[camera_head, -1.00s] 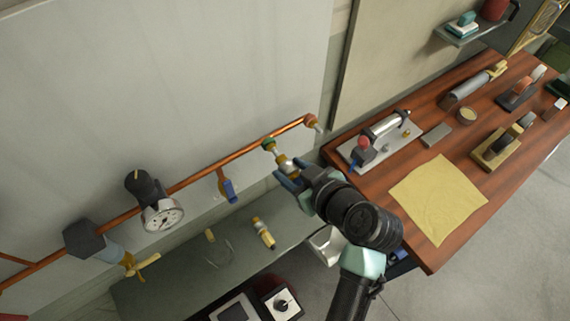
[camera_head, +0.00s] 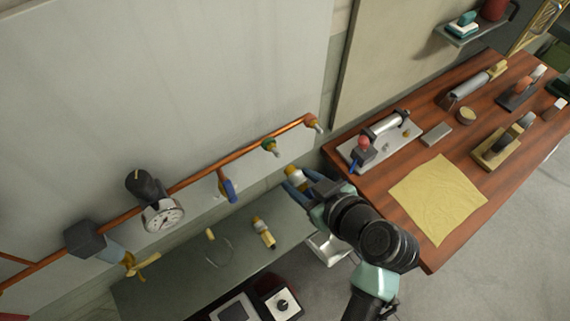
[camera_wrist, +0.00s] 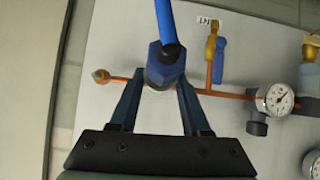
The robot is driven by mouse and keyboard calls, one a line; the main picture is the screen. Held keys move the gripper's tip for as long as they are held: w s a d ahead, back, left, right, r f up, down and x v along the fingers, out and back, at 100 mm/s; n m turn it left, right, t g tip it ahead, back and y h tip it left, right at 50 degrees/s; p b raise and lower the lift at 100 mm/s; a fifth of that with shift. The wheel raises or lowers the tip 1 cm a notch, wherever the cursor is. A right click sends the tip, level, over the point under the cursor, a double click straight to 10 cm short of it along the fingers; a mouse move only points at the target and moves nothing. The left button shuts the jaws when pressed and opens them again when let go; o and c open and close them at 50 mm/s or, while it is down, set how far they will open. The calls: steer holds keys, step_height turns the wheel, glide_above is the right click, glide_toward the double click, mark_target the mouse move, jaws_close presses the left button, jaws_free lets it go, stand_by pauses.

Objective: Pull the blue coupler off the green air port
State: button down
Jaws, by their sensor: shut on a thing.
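The green air port (camera_head: 270,146) is on the copper pipe on the wall, near its right end, with a brass stub bare in the head view. My gripper (camera_head: 300,182) is shut on the coupler (camera_head: 294,173), which shows a pale and yellow end in the head view. A gap separates that end from the green port. In the wrist view the coupler (camera_wrist: 167,66) is dark blue, between the fingers of my gripper (camera_wrist: 160,88), with a blue hose (camera_wrist: 167,20) rising from it. The green port is not seen in the wrist view, probably behind the coupler.
A blue-handled valve (camera_head: 228,188) and a gauge (camera_head: 162,215) are to the left. A yellow-and-white fitting (camera_head: 264,232) lies on the grey shelf (camera_head: 180,280) below. The wooden bench (camera_head: 440,255) is at right.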

steer(key=shift+s+d, duration=0.6)
steer(key=shift+s, duration=0.2)
steer(key=shift+s+d, duration=0.55)
steer(key=shift+s, duration=0.25)
